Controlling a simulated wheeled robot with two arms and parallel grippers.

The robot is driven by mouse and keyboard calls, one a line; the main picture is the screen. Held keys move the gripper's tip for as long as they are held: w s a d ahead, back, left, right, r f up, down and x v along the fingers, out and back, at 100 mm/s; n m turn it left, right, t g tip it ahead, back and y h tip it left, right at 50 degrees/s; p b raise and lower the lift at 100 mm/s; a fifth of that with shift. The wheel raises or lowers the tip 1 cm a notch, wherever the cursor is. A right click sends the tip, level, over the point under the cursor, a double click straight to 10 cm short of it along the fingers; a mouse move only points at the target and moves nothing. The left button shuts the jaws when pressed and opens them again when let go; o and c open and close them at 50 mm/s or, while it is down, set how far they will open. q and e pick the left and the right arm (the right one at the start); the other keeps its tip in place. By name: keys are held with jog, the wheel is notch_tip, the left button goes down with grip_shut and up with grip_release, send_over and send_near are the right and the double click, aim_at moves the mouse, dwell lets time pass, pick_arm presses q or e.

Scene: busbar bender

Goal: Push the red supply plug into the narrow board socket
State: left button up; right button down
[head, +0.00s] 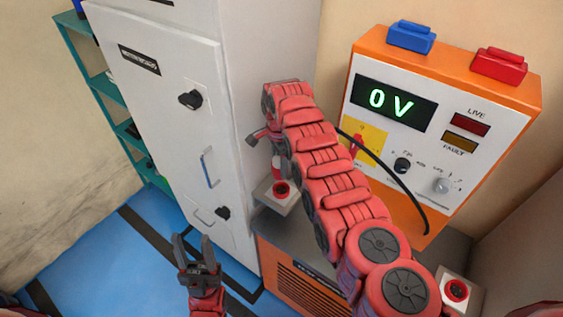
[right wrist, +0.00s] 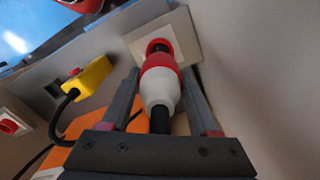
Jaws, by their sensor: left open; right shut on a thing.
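The red and white plug (right wrist: 160,85) is held by my right gripper (right wrist: 161,92), which is shut on it; a black lead leaves its back. Its red front points at a red-ringed socket (right wrist: 159,46) on a white plate. They look close and roughly lined up; I cannot tell whether they touch. In the head view, a white block with a red socket (head: 283,190) stands beside the cabinet, just below the plug (head: 277,166). My right arm partly hides the gripper there. My left gripper (head: 197,254) is open and empty over the blue floor.
An orange tester (head: 440,82) reads 0 V. A grey cabinet (head: 165,85) is left of my right arm.

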jog(key=shift+w+d+f+b, duration=0.2)
jog(key=shift+d+f+b, duration=0.1)
jog(key=shift+b, duration=0.1)
jog(key=shift+d+f, duration=0.1)
jog(key=shift+f, duration=0.1)
notch_tip(320, 180, down, 4)
jog(key=b, duration=0.3)
jog(key=shift+f+b, duration=0.1)
jog(key=shift+b, duration=0.2)
jog(key=shift+f+b, duration=0.3)
jog(key=shift+f, duration=0.1)
jog(key=shift+b, duration=0.4)
dwell(0.8)
jog(key=shift+f+b, duration=1.25)
jog(key=shift+f, duration=0.2)
jog(key=shift+s+f, duration=0.15)
jog(key=shift+f, duration=0.05)
